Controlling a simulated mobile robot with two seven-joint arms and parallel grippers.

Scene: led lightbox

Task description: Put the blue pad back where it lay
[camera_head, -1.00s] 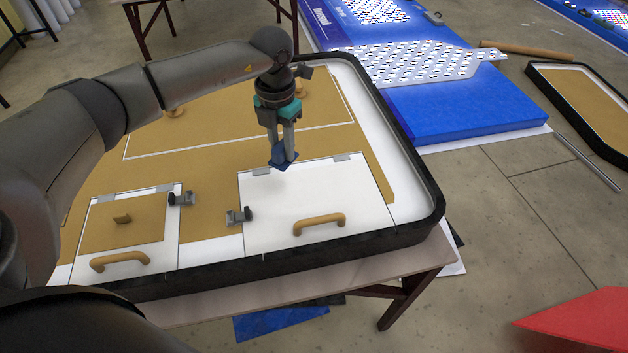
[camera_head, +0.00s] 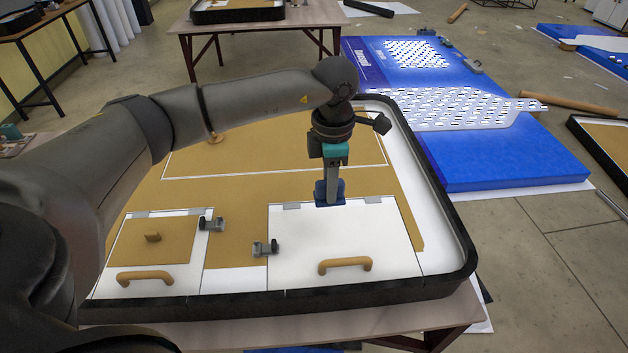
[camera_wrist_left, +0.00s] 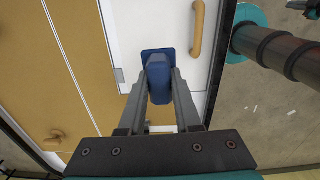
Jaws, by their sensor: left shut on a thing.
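The blue pad (camera_head: 329,192) is a small blue piece with a raised block and a flat plate. My left gripper (camera_head: 331,184) points down and is shut on its block, at the far edge of the large white panel (camera_head: 340,228). In the left wrist view the pad (camera_wrist_left: 159,80) sits between the two fingers of my left gripper (camera_wrist_left: 160,88), over the white panel near a tan handle (camera_wrist_left: 197,29). I cannot tell whether the pad touches the panel. My right gripper is not in view.
The tan board has a raised black rim (camera_head: 451,230). Latches (camera_head: 265,248) and tan handles (camera_head: 345,265) stick up near the pad. A smaller panel with a handle (camera_head: 145,278) lies to the left. A blue board (camera_head: 500,150) lies beyond the rim on the right.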

